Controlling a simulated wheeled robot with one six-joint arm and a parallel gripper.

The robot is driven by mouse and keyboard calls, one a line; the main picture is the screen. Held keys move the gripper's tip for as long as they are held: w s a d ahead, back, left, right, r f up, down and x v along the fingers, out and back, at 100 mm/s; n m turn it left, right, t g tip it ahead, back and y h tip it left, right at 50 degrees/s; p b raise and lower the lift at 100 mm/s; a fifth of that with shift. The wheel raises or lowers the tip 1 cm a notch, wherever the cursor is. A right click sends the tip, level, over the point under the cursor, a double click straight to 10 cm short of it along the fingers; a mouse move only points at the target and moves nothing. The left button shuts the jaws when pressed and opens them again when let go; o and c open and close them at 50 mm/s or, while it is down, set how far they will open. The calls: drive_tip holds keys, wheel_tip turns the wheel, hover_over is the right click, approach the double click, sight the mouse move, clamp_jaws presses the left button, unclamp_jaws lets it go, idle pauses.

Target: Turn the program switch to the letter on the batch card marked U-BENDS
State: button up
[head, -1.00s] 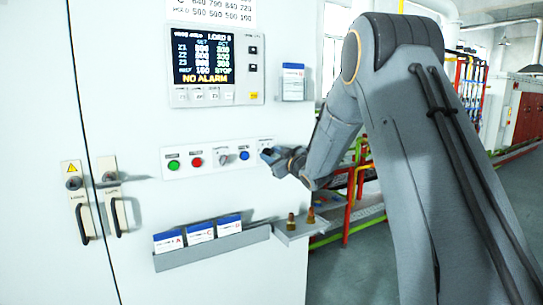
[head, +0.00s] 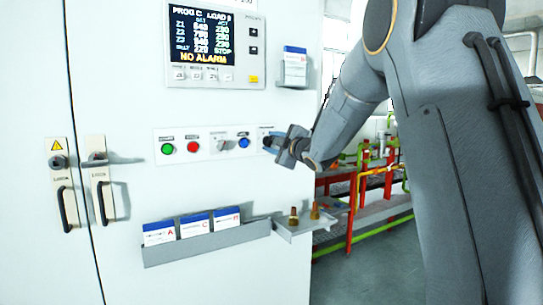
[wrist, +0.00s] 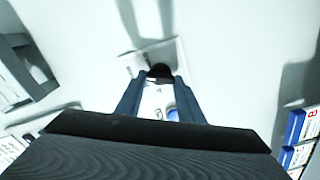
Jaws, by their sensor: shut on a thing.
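My gripper (head: 271,142) is at the right end of the control strip and hides most of the program switch there. In the wrist view, my gripper (wrist: 161,80) has its two fingers on either side of the black knob of the program switch (wrist: 160,71), shut on it. The display (head: 202,37) reads PROG C and NO ALARM. The right card's (head: 226,219) letter is blurred. The U-BENDS title is not legible on any card.
The strip also has a green button (head: 167,149), a red button (head: 193,147), another rotary switch (head: 217,144) and a blue button (head: 243,143). A small shelf (head: 296,228) with two brass-coloured pieces lies below my gripper. A card holder (head: 294,70) hangs above.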

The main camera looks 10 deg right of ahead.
drive_tip(key=n+b, duration=0.1)
drive_tip(key=b, duration=0.1)
drive_tip(key=n+b, duration=0.3)
drive_tip(key=b, duration=0.1)
drive_tip(key=shift+f+n, duration=0.3)
drive_tip(key=n+b, duration=0.5)
drive_tip(key=b, duration=0.1)
drive_tip(key=shift+b, duration=0.35)
drive_tip(key=o, duration=1.1)
drive_tip(key=shift+r, duration=0.1)
drive_tip(key=shift+c, duration=0.2)
drive_tip(key=v, duration=0.8)
drive_tip(key=shift+b, duration=0.3)
